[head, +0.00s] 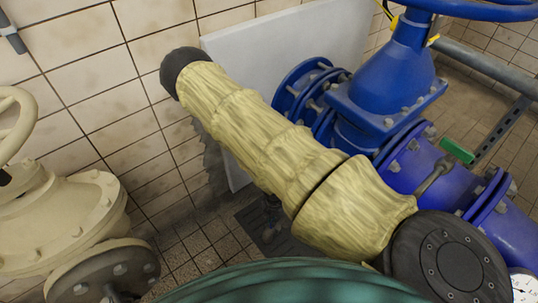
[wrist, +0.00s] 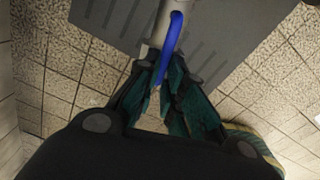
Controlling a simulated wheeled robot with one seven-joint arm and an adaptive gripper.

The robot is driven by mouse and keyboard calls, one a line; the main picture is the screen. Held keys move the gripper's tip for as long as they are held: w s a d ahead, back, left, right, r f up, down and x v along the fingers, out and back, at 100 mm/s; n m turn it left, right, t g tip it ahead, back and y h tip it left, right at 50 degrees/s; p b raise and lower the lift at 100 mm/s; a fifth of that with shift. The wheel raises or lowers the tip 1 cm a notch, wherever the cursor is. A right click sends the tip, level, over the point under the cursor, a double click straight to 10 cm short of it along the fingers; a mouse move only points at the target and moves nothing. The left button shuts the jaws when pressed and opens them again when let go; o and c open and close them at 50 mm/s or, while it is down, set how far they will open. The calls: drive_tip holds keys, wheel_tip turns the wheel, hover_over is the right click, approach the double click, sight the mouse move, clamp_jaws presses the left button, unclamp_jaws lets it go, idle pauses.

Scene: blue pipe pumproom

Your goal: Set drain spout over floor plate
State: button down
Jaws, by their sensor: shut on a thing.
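In the wrist view, my gripper (wrist: 164,72) is shut on the drain spout, with its dark teal fingers on either side. The drain spout (wrist: 153,24) is a pale grey tube with a curved blue piece (wrist: 175,32) along it. The grey slotted floor plate (wrist: 222,28) lies on the floor behind the spout in this view. The gap between spout and plate cannot be judged. In the head view, part of a dark floor plate (head: 246,217) shows below my arm, which hides most of it. My gripper cannot be made out clearly there.
A cream valve (head: 60,220) stands at the left. Blue flanged pipework (head: 395,100) with a handwheel stands at the right. A pale panel (head: 290,42) leans near the tiled wall behind my arm. A gauge (head: 524,286) shows at the lower right corner.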

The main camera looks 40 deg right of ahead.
sight(276, 226)
drive_tip(key=shift+s+d+n, duration=0.15)
drive_tip(key=shift+s+n, duration=0.25)
drive_tip(key=shift+s, duration=0.15)
drive_tip(key=c, duration=1.5)
unclamp_jaws()
drive_tip(key=shift+d, duration=0.1)
drive_tip(key=shift+c, duration=0.2)
drive_tip(key=shift+w+r, duration=0.1)
drive_tip(key=shift+r, duration=0.3)
wheel_tip(276, 226, up, 11)
drive_tip(key=shift+s, duration=0.2)
